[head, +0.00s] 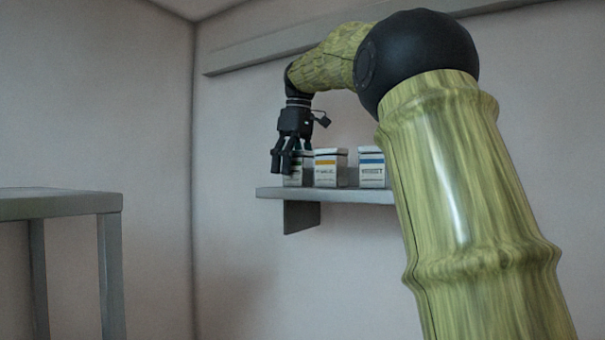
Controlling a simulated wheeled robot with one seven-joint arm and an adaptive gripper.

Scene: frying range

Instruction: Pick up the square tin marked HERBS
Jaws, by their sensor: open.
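Three white square tins stand in a row on a grey wall shelf (328,195). The left tin (294,180) is mostly hidden behind my gripper; a dark band shows on it. The middle tin (330,169) has an orange band, and the right tin (372,168) has a blue band. The lettering is too small to read, so I cannot tell which is marked HERBS. My gripper (289,165) is open and points down at the left tin. Whether its fingers are around that tin or in front of it, I cannot tell.
A grey table (62,204) stands at the left with a bare visible top. A grey rail (262,50) runs along the wall above the shelf. My arm covers the shelf's right part. The shelf's left end is close to the left tin.

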